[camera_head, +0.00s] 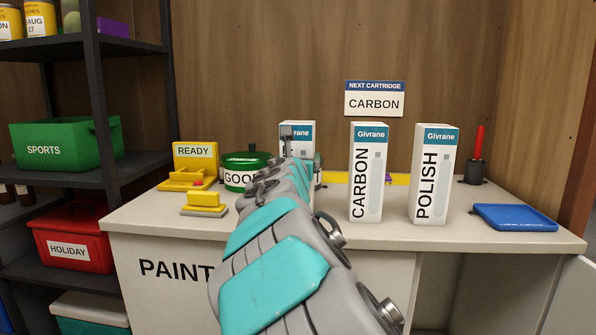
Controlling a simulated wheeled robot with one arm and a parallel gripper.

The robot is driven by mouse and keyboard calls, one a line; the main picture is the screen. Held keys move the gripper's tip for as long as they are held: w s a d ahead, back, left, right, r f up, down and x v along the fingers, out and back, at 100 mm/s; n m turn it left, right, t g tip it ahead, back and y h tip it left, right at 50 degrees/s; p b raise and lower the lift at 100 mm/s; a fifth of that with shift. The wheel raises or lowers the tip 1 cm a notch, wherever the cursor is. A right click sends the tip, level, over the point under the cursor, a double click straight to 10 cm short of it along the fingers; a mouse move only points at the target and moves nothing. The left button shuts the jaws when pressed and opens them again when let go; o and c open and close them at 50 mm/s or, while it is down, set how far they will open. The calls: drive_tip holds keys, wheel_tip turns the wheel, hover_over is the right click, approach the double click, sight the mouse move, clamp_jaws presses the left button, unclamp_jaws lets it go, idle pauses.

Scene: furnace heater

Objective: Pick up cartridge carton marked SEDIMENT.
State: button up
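Three white Givrane cartons with teal tops stand upright on the counter. The left carton (304,133) is mostly behind my arm, and its front word is hidden, so I cannot read SEDIMENT on it. The middle carton (366,172) reads CARBON and the right carton (434,174) reads POLISH. My arm reaches from the bottom middle up to the left carton. My gripper (287,134) is small in view at the left carton's upper front. I cannot tell whether it touches the carton or how its fingers stand.
The counter (480,232) holds a yellow READY stand (195,165), a yellow block (206,202), a green labelled pot (240,171) partly behind my arm, a blue tray (515,217) and a red-handled tool (477,160). A wall sign (375,99) reads NEXT CARTRIDGE CARBON. A dark shelf (97,100) stands left.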

drive_tip(key=c, duration=1.1)
drive_tip(key=shift+o, duration=0.2)
drive_tip(key=shift+r, duration=0.1)
